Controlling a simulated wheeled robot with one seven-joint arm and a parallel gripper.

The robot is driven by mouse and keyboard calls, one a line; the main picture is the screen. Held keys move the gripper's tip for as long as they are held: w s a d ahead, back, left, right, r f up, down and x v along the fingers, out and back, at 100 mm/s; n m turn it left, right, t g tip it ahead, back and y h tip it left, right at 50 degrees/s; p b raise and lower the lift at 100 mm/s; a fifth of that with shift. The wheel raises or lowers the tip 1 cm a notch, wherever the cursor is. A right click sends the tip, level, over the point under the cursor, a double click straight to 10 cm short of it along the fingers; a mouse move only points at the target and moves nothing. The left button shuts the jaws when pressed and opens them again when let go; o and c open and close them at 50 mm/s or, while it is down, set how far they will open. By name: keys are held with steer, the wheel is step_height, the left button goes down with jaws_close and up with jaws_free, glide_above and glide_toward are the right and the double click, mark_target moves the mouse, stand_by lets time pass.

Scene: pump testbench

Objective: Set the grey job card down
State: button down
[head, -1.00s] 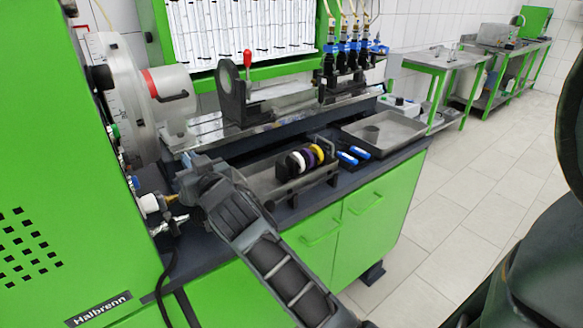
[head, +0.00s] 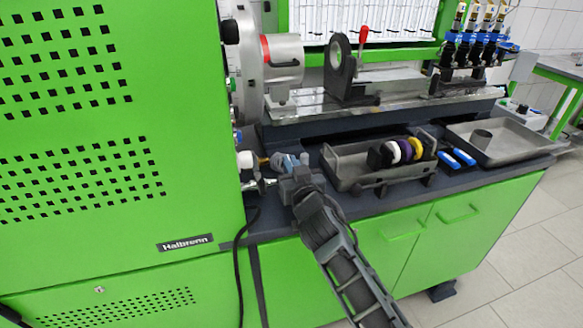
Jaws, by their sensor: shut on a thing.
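My gripper (head: 285,166) is at the left part of the dark bench top (head: 262,228), close to the green cabinet's side. It is shut on a small blue-grey piece, which I take to be the grey job card (head: 288,160). Only a little of the card shows at the fingertips, and my wrist and arm hide the rest. I cannot tell whether the card touches the bench top.
A grey tray with black, white, purple and yellow rings (head: 393,152) stands right of my gripper. Blue-and-white items (head: 450,158) and a shallow metal tray (head: 540,145) lie farther right. Brass and white fittings (head: 247,160) stick out from the green cabinet (head: 110,130) close on the left.

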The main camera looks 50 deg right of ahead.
steer(key=shift+f, duration=0.15)
steer(key=c, duration=1.3)
jaws_free()
steer(key=shift+o, duration=0.2)
steer(key=shift+r, duration=0.2)
steer(key=b+v, duration=0.3)
steer(key=v, duration=0.9)
steer(key=shift+a, duration=0.1)
